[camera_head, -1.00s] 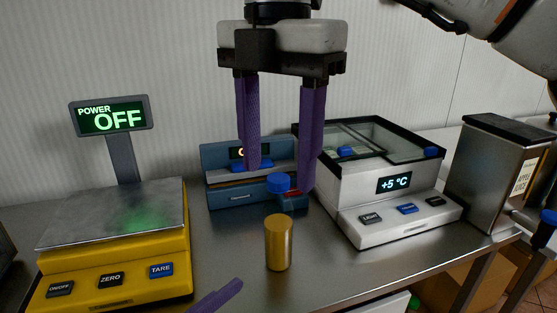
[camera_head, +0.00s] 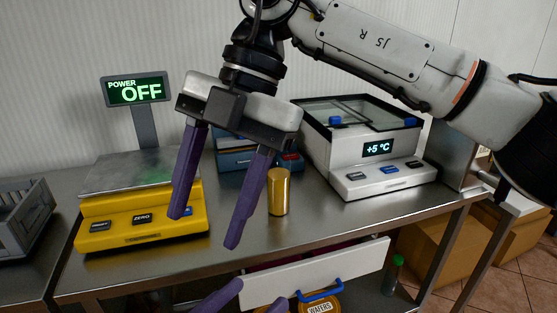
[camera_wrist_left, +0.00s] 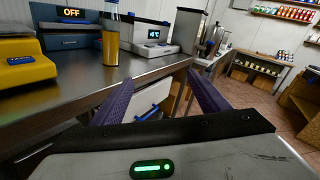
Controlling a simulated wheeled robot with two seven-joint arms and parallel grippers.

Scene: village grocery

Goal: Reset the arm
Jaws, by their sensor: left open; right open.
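My right gripper (camera_head: 204,230) hangs in the middle of the head view, its purple fingers apart and empty. It is in front of the yellow scale (camera_head: 140,228) and left of a gold-filled jar (camera_head: 279,192). The jar stands upright on the steel counter (camera_head: 330,222), apart from the fingers; its top is hidden behind my right gripper. My left gripper (camera_head: 261,291) shows only purple fingertips at the bottom edge. In the left wrist view my left gripper (camera_wrist_left: 161,78) is open with nothing between its fingers, and the jar (camera_wrist_left: 111,46) stands beyond it.
A white cooling unit (camera_head: 370,165) reading +5 °C stands at the right of the counter. A blue device (camera_head: 232,157) stands behind my right gripper. A grey crate (camera_head: 22,215) is at the left. Below the counter are an open white drawer (camera_head: 330,270) and cardboard boxes (camera_head: 425,235).

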